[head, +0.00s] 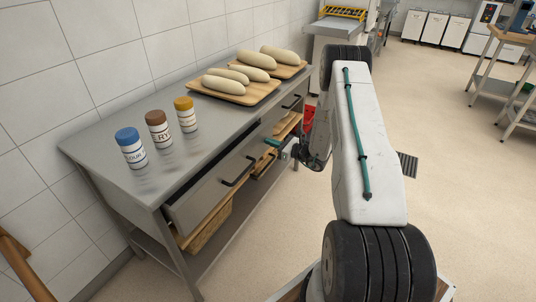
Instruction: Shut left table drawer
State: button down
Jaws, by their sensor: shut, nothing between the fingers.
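The left table drawer (204,190) is a grey metal front with a dark bar handle (238,171), under the near part of the steel table's top. Its front seems to stand a little out from the table edge; how far is hard to tell from above.
The steel table (110,164) carries blue-, brown- and yellow-lidded jars (133,152) and wooden boards (234,96) with pale loaves. A second handle (291,102) is farther along. Open floor (450,165) lies to the right.

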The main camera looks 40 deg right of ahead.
jog(key=x, duration=0.7)
jog(key=shift+w+r, duration=0.1)
jog(key=shift+w, duration=0.05)
jog(key=shift+w+a+r, duration=0.1)
jog(key=shift+a, duration=0.05)
